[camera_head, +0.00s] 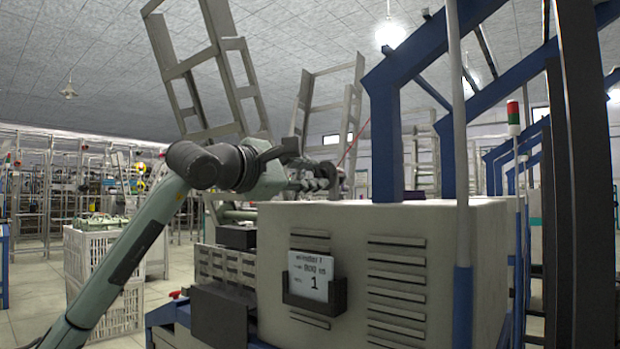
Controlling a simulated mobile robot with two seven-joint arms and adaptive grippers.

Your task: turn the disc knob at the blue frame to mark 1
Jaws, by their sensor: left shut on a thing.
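The blue frame (385,125) rises from the top of a beige machine housing (400,225). My left arm comes in from the lower left, and my left gripper (328,180) is at the housing's top left edge, left of the blue frame's post. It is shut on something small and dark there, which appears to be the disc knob. The knob's face and its marks cannot be made out, so its setting cannot be read. My right gripper is not in view.
White crates (103,262) stand on the floor at the left. Grey metal racks (213,65) rise behind my arm. A red-and-green signal lamp (513,118) stands at the right.

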